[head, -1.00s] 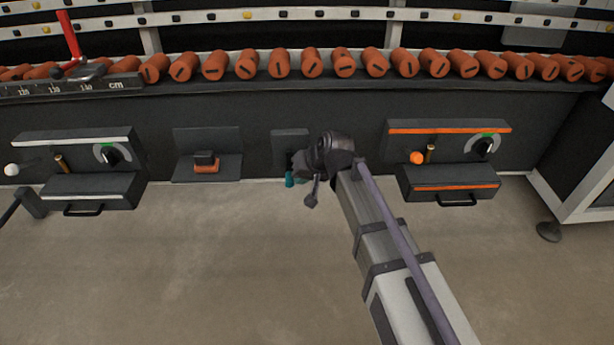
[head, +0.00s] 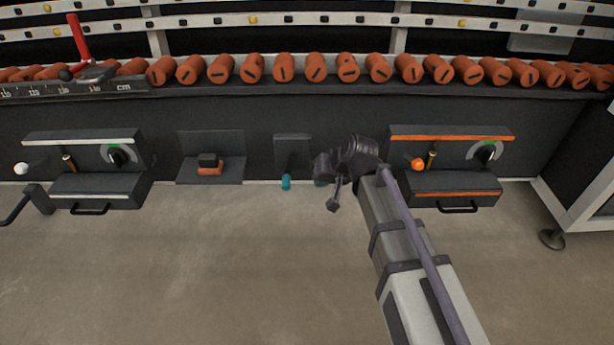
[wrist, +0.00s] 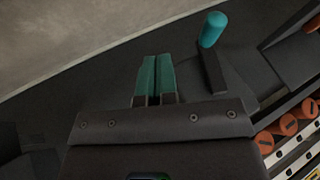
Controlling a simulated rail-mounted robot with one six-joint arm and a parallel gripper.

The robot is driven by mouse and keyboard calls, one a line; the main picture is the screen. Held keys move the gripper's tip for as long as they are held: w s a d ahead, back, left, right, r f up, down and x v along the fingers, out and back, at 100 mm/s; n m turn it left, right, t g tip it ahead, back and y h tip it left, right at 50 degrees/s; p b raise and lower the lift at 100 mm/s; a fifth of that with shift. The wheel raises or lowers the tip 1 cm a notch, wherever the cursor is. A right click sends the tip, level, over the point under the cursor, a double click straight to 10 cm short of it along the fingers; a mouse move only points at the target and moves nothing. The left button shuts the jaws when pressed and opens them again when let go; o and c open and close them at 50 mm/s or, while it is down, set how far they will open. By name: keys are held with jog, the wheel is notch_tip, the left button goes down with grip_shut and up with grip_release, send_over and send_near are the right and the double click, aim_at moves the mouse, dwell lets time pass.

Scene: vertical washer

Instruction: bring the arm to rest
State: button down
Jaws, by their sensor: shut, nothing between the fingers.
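My gripper (head: 320,183) hangs in front of the dark front panel, right of the small middle unit, with its teal fingertips mostly hidden behind my wrist in the head view. In the wrist view my gripper's two teal fingers (wrist: 156,80) lie side by side, closed, with nothing held. A teal knob (head: 286,183) on a dark lever juts from the middle unit (head: 292,150). The knob (wrist: 213,29) also shows in the wrist view, right of the fingers and apart from them.
An orange-trimmed dial box (head: 452,147) stands close right of my wrist. A white-trimmed box (head: 83,151) and a small unit with an orange-based black switch (head: 208,162) are left. Orange rollers (head: 315,68) line the ledge above. The floor (head: 220,270) in front is clear.

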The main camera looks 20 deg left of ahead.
jog(key=d+p+v, duration=0.1)
jog(key=p+v, duration=0.2)
jog(key=v, duration=0.3)
jog(key=shift+d, duration=0.15)
